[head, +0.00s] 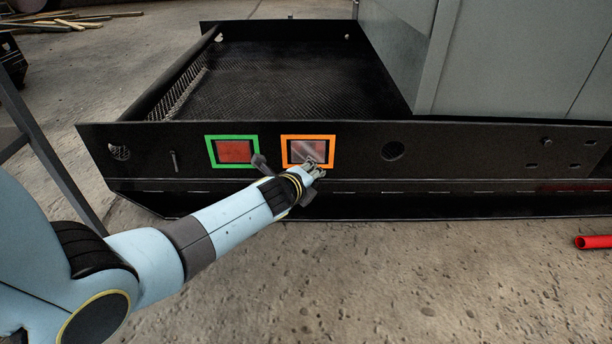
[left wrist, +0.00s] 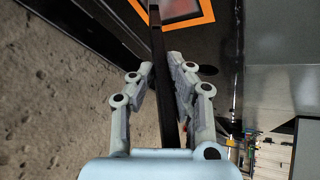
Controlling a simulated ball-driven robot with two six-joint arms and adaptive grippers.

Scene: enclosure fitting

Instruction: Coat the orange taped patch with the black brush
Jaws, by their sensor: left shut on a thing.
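The orange taped patch (head: 331,150) is an orange square frame on the black front rail of the enclosure. Its inside is a mix of dull red and grey, with a paler diagonal streak. It also shows at the top of the left wrist view (left wrist: 208,10). My left gripper (head: 313,169) is at the patch's lower right edge. It is shut on the black brush (left wrist: 160,75), whose dark handle runs up between the fingers toward the patch. The brush's tip is hard to make out, so I cannot tell whether it touches the surface. My right gripper is out of view.
A green taped patch (head: 233,164) with a red inside sits left of the orange one. A grey cabinet (head: 500,60) stands behind the rail. A red tube (head: 594,242) lies on the open concrete floor.

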